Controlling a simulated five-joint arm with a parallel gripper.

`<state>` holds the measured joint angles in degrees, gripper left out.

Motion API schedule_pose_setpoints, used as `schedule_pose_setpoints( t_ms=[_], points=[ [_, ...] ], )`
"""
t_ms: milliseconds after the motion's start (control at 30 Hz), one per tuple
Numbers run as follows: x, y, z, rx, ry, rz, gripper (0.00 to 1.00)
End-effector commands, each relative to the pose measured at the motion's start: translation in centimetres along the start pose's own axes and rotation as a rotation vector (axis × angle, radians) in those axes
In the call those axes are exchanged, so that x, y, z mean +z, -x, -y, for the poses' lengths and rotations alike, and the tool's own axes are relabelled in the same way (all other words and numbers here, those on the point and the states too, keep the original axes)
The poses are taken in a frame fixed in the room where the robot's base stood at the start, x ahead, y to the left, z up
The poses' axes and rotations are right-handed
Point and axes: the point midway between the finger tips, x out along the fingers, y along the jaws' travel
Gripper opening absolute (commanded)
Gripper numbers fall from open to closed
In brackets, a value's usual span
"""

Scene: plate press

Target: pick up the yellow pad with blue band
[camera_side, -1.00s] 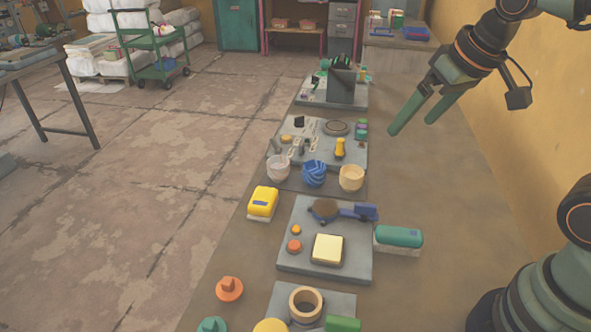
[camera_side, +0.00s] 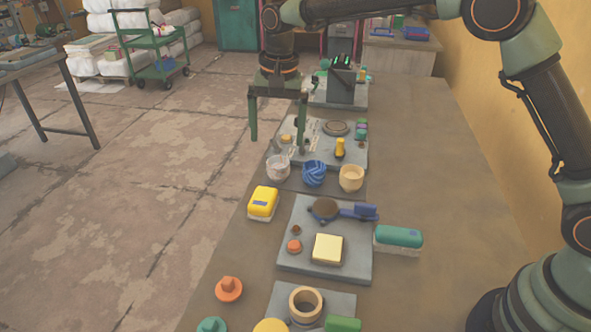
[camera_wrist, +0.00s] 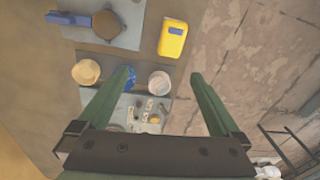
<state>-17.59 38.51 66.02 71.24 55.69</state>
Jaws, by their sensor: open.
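The yellow pad with the blue band (camera_side: 263,203) lies on the brown bench near its left edge, on a pale base. It also shows in the wrist view (camera_wrist: 172,39), at the top right of centre, beyond my fingertips. My gripper (camera_side: 277,143) is open and empty, fingers pointing down. In the side view it appears above and behind the pad, clear of it. In the wrist view my gripper (camera_wrist: 159,76) spreads its two fingers with the bowls showing between and beside them.
A white speckled bowl (camera_side: 278,167), a blue bowl (camera_side: 314,173) and a cream bowl (camera_side: 351,178) stand behind the pad. A grey plate (camera_side: 355,268) with a cream-yellow block (camera_side: 327,249) lies to its right. A green-topped brush (camera_side: 398,237) is further right.

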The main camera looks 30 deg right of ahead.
Motion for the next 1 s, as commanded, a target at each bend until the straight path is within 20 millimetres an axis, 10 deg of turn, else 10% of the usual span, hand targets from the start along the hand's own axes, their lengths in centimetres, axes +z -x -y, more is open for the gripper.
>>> schedule_pose_setpoints(
  t_ms=[300,1000],
  points=[
    [1.4,-5.5,3.2,0.062,-0.112,0.037,1.00],
    [1.6,-13.4,2.9,0.066,-0.120,0.039,1.00]
  ],
)
